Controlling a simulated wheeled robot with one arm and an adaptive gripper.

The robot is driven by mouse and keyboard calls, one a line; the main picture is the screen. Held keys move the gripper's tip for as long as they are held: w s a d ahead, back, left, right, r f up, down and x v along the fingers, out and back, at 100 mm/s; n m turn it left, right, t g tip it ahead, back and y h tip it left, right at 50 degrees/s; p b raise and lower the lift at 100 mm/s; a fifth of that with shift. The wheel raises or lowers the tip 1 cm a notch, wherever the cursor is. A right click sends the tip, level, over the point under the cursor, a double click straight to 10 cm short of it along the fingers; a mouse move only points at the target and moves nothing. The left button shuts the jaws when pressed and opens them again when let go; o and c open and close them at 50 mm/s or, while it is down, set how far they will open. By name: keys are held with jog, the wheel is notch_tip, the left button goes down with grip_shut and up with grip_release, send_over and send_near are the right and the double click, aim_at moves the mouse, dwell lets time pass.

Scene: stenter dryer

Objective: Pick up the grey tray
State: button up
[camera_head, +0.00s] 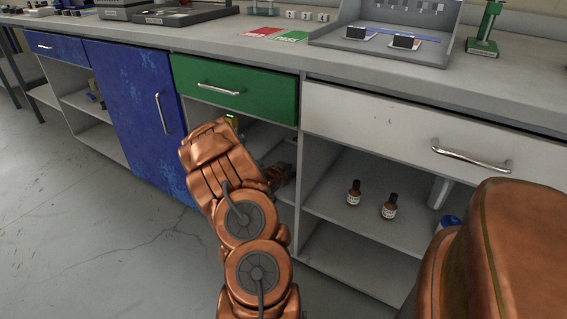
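I cannot single out the grey tray with certainty. A shallow dark grey tray-like holder (185,17) sits on the counter at the top left of the view. A larger light grey stand with raised sides (330,38) stands at the top right, with small items in it. My copper arm reaches into the open shelf under the green drawer (235,88). My gripper (281,176) is a small dark shape inside that shelf, mostly hidden by my arm. Its fingers are not clear, and whatever is near them is hidden.
Two brown bottles (354,193) (389,207) stand on the shelf under the white drawer (420,128). A blue door (135,115) is shut at left. Red and green cards (265,32) and a green stand (484,30) are on the counter (270,55). The floor at left is clear.

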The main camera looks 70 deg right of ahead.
grip_shut()
dwell(0.8)
